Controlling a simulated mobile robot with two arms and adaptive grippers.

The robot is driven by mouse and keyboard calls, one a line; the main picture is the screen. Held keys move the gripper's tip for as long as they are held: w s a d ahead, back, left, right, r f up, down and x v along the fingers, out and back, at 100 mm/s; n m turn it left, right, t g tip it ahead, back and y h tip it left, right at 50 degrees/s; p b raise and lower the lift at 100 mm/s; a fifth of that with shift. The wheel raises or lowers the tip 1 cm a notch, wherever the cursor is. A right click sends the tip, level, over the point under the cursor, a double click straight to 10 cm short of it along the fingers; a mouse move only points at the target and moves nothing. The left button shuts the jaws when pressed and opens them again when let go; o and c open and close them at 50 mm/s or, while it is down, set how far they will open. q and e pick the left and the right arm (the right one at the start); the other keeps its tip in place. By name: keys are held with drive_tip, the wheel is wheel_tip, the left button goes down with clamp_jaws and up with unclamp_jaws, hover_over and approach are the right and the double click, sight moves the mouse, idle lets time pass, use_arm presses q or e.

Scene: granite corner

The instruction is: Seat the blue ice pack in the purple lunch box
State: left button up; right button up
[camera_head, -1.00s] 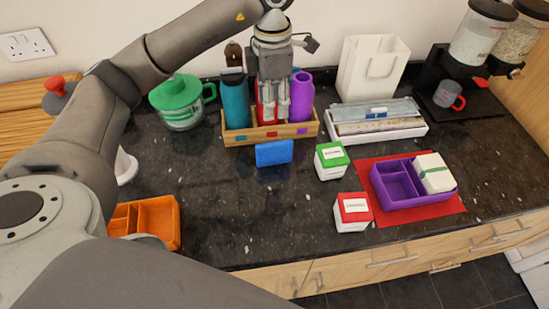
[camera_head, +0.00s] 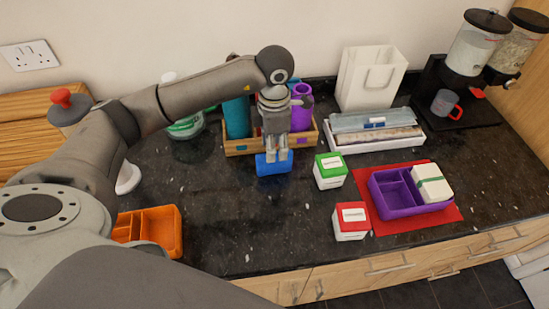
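The blue ice pack (camera_head: 272,168) is on the dark counter, just in front of the wooden caddy. My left gripper (camera_head: 277,157) points down at it, with its fingertips at the pack's upper edge. The frames do not show whether the fingers grip it. The purple lunch box (camera_head: 411,208) lies on a red mat (camera_head: 389,227) at the right. Its left part has open, empty compartments, and a white box with a green band (camera_head: 432,183) sits in its right part. My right gripper is out of view.
The wooden caddy (camera_head: 239,147) holds a teal bottle (camera_head: 236,118) and a purple one (camera_head: 302,108). A green-lidded box (camera_head: 330,170) and a red-lidded box (camera_head: 350,221) stand between pack and lunch box. An orange divided tray (camera_head: 165,232) is at the front left.

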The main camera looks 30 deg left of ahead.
use_arm(q)
drive_tip(key=shift+f, duration=0.95)
drive_tip(key=shift+c, duration=0.3)
clamp_jaws()
